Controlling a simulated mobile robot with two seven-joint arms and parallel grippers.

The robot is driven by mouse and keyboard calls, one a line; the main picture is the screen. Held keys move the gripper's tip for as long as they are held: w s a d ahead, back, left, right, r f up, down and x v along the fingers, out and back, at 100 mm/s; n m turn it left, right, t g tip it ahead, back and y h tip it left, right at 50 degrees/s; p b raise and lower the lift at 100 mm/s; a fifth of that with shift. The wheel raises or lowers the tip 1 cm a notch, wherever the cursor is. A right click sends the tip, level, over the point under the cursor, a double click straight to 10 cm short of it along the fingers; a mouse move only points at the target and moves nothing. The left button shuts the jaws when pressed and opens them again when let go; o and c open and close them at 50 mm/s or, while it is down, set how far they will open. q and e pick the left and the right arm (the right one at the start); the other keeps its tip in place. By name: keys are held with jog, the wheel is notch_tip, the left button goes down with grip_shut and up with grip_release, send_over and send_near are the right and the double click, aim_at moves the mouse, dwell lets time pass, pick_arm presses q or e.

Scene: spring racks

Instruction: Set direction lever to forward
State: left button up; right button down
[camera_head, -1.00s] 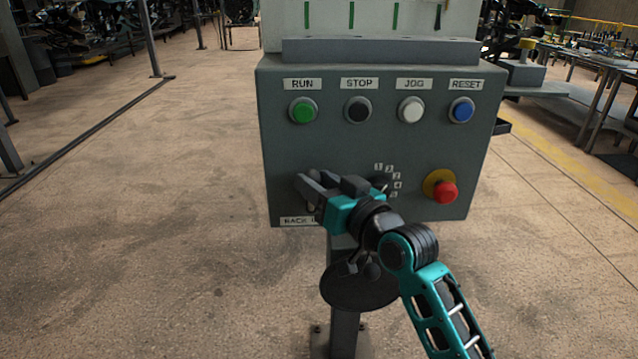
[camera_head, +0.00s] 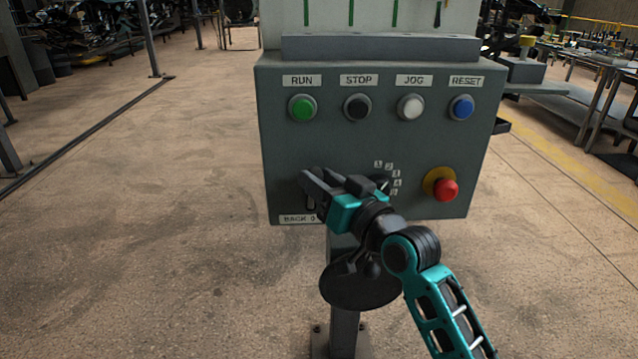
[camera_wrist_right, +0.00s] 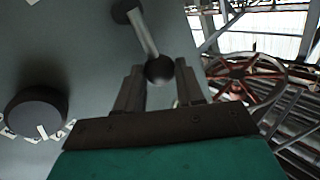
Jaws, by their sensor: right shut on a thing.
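The direction lever shows in the right wrist view as a pale metal rod with a black ball knob (camera_wrist_right: 160,69). Its pivot end is on the grey panel. My right gripper (camera_wrist_right: 158,84) has a finger on each side of the knob and is shut on it. In the head view my right gripper (camera_head: 316,183) is at the lower left of the control box (camera_head: 330,150), and it hides most of the lever. A label beginning "BACK" (camera_head: 298,219) is partly visible below it. My left gripper is not in view.
A numbered rotary dial (camera_wrist_right: 35,112) sits close beside the gripper, partly behind my arm in the head view. A red emergency button (camera_head: 446,190) is to the right. Green (camera_head: 302,107), black (camera_head: 357,107), white (camera_head: 410,107) and blue (camera_head: 461,107) buttons line the top.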

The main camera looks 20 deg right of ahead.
pick_arm(q)
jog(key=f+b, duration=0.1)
jog(key=b, duration=0.1)
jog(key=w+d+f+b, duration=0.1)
jog(key=b, duration=0.1)
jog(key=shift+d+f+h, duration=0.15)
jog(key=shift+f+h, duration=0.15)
pick_arm(e)
jog(key=d+m+t, duration=0.1)
jog(key=m, duration=0.1)
jog(key=d+f+m+t, duration=0.1)
jog(key=m, duration=0.1)
jog(key=s+d+f+m+t, duration=0.1)
jog(key=m, duration=0.1)
jog(key=shift+t+h, duration=0.3)
jog(key=shift+h, duration=0.1)
jog(key=shift+m, duration=0.3)
jog(key=c, duration=0.7)
grip_release()
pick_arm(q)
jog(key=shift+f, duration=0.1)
